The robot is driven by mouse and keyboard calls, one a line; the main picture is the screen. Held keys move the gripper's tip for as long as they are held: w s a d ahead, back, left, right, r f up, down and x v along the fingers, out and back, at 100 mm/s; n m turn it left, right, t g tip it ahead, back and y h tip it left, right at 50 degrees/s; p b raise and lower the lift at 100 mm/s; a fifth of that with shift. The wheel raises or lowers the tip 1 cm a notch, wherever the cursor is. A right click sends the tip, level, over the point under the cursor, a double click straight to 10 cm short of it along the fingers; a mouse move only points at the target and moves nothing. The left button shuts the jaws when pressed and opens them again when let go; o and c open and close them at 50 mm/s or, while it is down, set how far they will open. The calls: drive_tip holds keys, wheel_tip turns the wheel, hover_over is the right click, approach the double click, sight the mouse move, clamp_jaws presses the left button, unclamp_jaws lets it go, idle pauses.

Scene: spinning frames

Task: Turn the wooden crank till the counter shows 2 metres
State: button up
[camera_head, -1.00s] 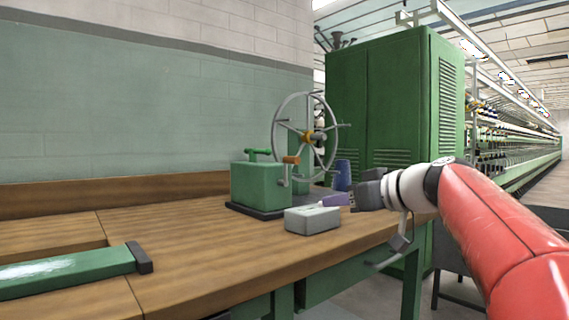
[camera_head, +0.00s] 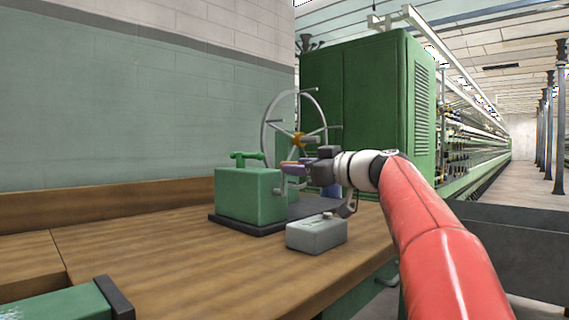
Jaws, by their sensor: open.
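The green reel housing (camera_head: 250,196) stands on a dark base on the wooden table, with a spoked metal wheel (camera_head: 266,117) behind it. The wooden crank handle is largely hidden behind my gripper's fingers; its grey crank arm (camera_head: 283,183) shows at the housing's right side. My gripper (camera_head: 293,166) is open, pointing left, with purplish finger ends at the handle. I cannot tell whether the handle lies between the fingers or beside them. A grey box (camera_head: 317,235) with small markings on top sits in front of the base; I cannot read any counter figure.
The wooden table (camera_head: 190,270) is clear in front of the housing. A green bar with a dark end (camera_head: 115,296) lies at the lower left. A tall green cabinet (camera_head: 370,110) and a long machine stand behind to the right.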

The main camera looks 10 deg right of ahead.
drive_tip(key=shift+p+x, duration=0.45)
drive_tip(key=shift+x, duration=1.65)
clamp_jaws()
